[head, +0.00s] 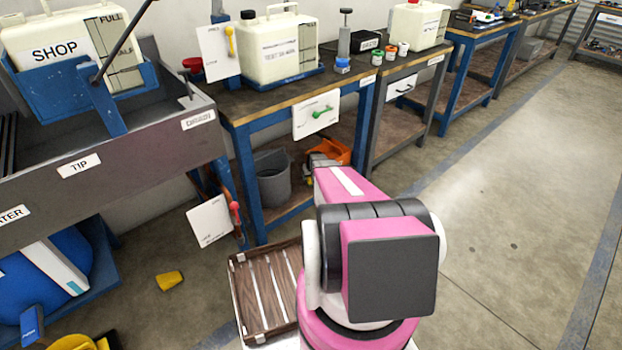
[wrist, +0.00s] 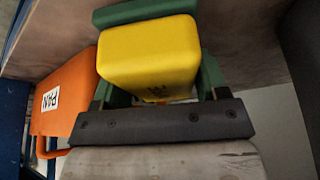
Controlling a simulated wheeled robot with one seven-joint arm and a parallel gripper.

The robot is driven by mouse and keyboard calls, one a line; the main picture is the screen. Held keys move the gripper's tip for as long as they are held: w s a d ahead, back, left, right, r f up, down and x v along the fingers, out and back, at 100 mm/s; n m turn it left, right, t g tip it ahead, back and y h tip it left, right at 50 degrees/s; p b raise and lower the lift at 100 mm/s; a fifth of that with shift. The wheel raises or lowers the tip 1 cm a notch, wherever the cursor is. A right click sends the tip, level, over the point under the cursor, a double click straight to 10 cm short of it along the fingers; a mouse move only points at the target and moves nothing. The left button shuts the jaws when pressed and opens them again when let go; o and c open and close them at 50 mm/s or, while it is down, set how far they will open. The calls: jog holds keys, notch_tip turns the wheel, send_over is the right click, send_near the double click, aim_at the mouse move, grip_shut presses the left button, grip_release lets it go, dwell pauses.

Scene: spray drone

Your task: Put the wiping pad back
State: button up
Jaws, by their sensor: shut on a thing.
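A yellow block (wrist: 148,50) with dark lettering on its near face, which looks like the wiping pad, fills the middle of the wrist view. My gripper (wrist: 152,82) is shut on it, with green parts on both sides of the block and a dark palm below. A green bar shows behind the block; I cannot tell what it belongs to. In the head view my arm reaches to the blue bench's lower shelf and hides most of the gripper and the block.
An orange pan (wrist: 68,88) labelled PAN is close left of the block; orange also shows on the lower shelf (head: 333,150). A grey bucket (head: 273,180) stands beside it. A yellow piece (head: 169,280) lies on the floor. A slatted wooden tray (head: 240,290) is near my base. Floor to the right is clear.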

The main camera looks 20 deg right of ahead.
jog(key=shift+f, duration=0.8)
jog(key=shift+f, duration=0.15)
jog(key=o, duration=0.8)
jog(key=shift+c, duration=0.2)
jog(key=v, duration=1.2)
jog(key=shift+s+a, duration=0.1)
